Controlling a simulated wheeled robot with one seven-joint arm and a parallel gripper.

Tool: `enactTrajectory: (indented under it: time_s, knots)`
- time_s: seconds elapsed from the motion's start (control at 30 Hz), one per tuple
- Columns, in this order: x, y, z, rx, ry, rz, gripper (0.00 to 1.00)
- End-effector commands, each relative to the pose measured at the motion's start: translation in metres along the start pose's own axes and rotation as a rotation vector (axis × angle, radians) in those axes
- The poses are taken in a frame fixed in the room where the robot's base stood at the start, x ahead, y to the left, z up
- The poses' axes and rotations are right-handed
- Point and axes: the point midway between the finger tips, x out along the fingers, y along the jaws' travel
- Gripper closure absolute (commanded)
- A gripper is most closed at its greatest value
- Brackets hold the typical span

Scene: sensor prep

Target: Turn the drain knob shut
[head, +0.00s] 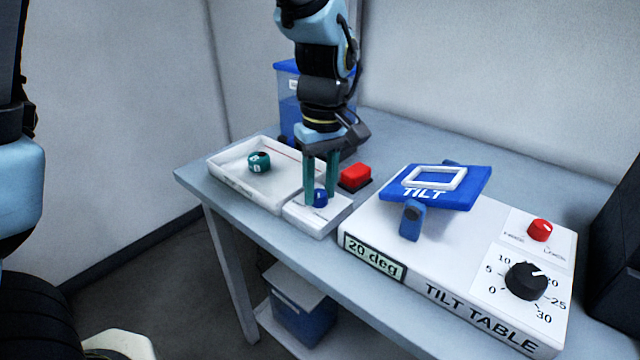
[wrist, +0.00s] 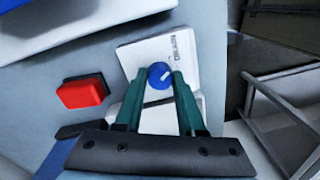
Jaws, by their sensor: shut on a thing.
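The drain knob (head: 320,197) is small, round and blue and sits on a white drain block in front of the red button. In the wrist view the knob (wrist: 160,75) shows a white pointer line, slanted, beside the printed word DRAIN. My gripper (head: 320,198) points down over the block, and its green fingers are shut on the knob, one at each side. In the wrist view the fingertips (wrist: 160,76) flank the knob. The white drain block (wrist: 182,52) lies under it. The knob's far side is partly hidden by the fingers in the head view.
A white tray (head: 232,181) holding a teal round piece (head: 259,162) adjoins the block on the left. A red button (head: 355,176) stands just behind. The tilt table (head: 400,236) with its blue tilted plate (head: 460,190) is to the right. A blue container (head: 289,100) stands behind my arm.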

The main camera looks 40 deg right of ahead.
Motion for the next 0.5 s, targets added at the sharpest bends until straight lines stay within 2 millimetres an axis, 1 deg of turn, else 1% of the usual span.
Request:
enactTrajectory:
  time_s: [0.5]
  knots:
    - [-0.0019, -0.0010, -0.0003, 0.472, 0.019, 0.000, 1.00]
